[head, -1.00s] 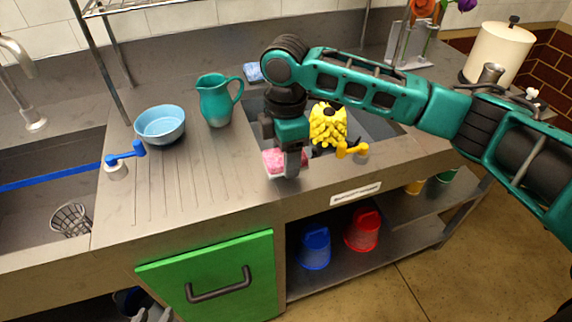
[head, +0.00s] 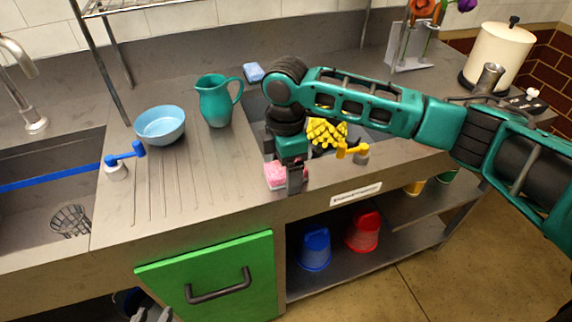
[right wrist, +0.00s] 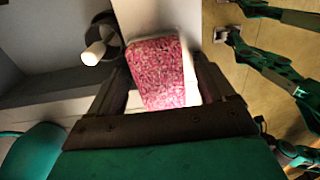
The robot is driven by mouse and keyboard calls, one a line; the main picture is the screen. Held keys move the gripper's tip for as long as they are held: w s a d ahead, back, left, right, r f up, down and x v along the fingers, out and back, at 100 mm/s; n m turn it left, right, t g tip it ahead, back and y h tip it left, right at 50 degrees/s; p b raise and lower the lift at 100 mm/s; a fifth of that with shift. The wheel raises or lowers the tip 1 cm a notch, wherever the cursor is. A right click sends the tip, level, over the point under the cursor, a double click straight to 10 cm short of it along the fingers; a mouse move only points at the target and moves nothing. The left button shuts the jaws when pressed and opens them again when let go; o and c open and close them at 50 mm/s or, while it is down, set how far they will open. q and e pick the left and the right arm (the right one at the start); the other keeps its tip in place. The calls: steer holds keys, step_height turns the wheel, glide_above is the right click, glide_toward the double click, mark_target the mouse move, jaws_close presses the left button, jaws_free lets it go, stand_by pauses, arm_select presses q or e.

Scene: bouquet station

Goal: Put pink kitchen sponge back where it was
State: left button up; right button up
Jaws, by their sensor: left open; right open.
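The pink kitchen sponge (head: 274,174) is at the front rim of the counter, just left of the basin with the yellow gloves. My right gripper (head: 288,182) points down at it, with a finger in front of its right part. In the right wrist view the sponge (right wrist: 162,75) lies between the two open fingers (right wrist: 165,90); I cannot tell whether either finger touches it. My left gripper (head: 150,314) shows only in part at the bottom edge of the head view, open and away from the sponge.
Yellow rubber gloves (head: 327,132) and a yellow tap handle (head: 352,150) are close right of my right gripper. A blue sponge (head: 253,73) lies behind. A teal jug (head: 216,100) and blue bowl (head: 160,125) stand left.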

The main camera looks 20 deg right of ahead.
steer(key=shift+r, duration=0.1)
step_height(320, 180, up, 12)
steer(key=p, duration=0.1)
stand_by(0.4)
stand_by(0.4)
